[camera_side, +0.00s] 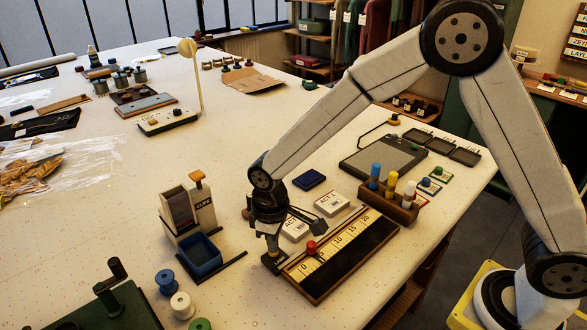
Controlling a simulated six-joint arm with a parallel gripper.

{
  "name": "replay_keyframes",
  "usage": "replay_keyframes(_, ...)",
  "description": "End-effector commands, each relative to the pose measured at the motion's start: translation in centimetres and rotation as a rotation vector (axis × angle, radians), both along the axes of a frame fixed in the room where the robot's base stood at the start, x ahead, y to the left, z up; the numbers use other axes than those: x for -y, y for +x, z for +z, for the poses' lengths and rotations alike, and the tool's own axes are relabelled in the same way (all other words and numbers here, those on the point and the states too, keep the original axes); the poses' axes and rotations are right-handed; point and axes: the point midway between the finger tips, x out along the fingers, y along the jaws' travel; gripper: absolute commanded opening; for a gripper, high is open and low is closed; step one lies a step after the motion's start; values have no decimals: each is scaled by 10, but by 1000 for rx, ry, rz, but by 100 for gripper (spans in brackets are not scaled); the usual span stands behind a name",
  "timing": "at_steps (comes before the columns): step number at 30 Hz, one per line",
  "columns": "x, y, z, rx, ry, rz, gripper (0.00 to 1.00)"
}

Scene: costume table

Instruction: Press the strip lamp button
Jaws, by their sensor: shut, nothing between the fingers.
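My gripper (271,243) points down with its fingers shut and empty, at the near left end of a numbered wooden strip board (349,263). A small dark block (276,262) with pale lettering, too small to read, sits directly under the fingertips at that end. The fingers hide its top, so I cannot tell whether they touch a button there. The board has a pale scale marked 0 to 20, a black lower channel and a red knob (311,247) near the low numbers.
A dispenser (203,212) with a blue tray (201,252) stands just left of my gripper. White "ACT" boxes (332,204) lie behind the board. A wooden rack (390,203) of coloured pegs stands to the right. Spools (182,304) are at the front left.

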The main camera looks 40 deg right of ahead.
Motion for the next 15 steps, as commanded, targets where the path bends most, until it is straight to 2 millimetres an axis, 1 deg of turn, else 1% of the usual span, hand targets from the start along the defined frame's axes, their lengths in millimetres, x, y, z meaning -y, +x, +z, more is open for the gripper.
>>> replay_keyframes(15,0,0,23,1,0,0,0)
